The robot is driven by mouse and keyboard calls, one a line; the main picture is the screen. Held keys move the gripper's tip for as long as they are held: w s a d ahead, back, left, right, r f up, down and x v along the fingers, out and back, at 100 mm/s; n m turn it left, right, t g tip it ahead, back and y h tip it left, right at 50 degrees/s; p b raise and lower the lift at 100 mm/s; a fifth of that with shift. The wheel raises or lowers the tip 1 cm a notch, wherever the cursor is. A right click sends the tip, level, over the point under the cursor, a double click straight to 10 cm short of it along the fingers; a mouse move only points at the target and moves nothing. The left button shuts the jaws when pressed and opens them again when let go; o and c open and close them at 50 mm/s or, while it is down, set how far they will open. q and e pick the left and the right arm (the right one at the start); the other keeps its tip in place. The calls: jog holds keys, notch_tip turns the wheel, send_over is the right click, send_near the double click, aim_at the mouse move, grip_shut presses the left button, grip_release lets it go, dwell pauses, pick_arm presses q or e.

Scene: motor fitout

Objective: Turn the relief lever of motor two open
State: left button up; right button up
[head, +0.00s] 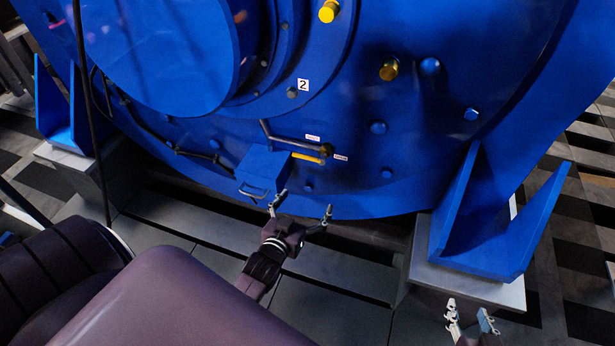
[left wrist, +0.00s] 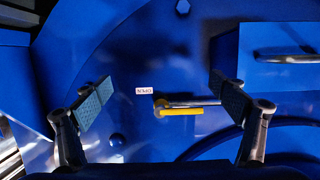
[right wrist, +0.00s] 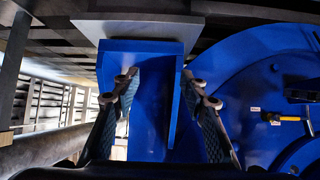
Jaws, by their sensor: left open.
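Motor two is the big blue housing marked by a "2" plate (head: 303,84). Its relief lever, a yellow handle (head: 308,157), lies nearly level, pointing left from its brass pivot at its right end. One small white label (head: 312,137) is above it and another (head: 340,156) right of the pivot; I cannot read them surely. In the left wrist view the yellow lever (left wrist: 181,111) appears between the fingers. My left gripper (head: 303,203) is open and empty, below and apart from the lever. My right gripper (head: 468,312) is open and empty at lower right. The right wrist view shows the lever (right wrist: 290,118) at its right edge.
A blue box (head: 263,170) with a bar handle juts out just left of the lever. A metal pipe (head: 290,141) runs above the lever to the pivot. A blue bracket foot (head: 490,235) on a grey block stands between my right gripper and the lever. Bolts stud the housing.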

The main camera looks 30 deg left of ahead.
aim_at(306, 157)
pick_arm(q)
jog(key=w+a+r+t+y+b, duration=0.2)
jog(key=a+r+b, duration=0.15)
jog(key=r, duration=0.45)
jog(key=shift+n+t+h, duration=0.3)
jog(key=x, duration=0.2)
jog(key=b+x, duration=0.1)
jog(key=x, duration=0.3)
jog(key=shift+w+a+f, duration=0.15)
jog(key=shift+a+f, duration=0.05)
jog(key=shift+f, duration=0.1)
jog(key=shift+w, duration=0.35)
pick_arm(e)
jog(key=w+a+r+t+y, duration=0.1)
jog(key=r+t, duration=0.2)
jog(key=r, duration=0.6)
jog(key=w+a+r+t+y, duration=0.1)
jog(key=r+t, duration=0.3)
jog(key=r, duration=0.5)
jog(key=shift+w+a+r, duration=0.2)
jog(key=shift+w+r, duration=0.1)
jog(key=shift+w, duration=0.2)
pick_arm(q)
jog(key=shift+a+r, duration=0.1)
jog(key=c, duration=1.6)
pick_arm(e)
jog(key=shift+d, duration=0.1)
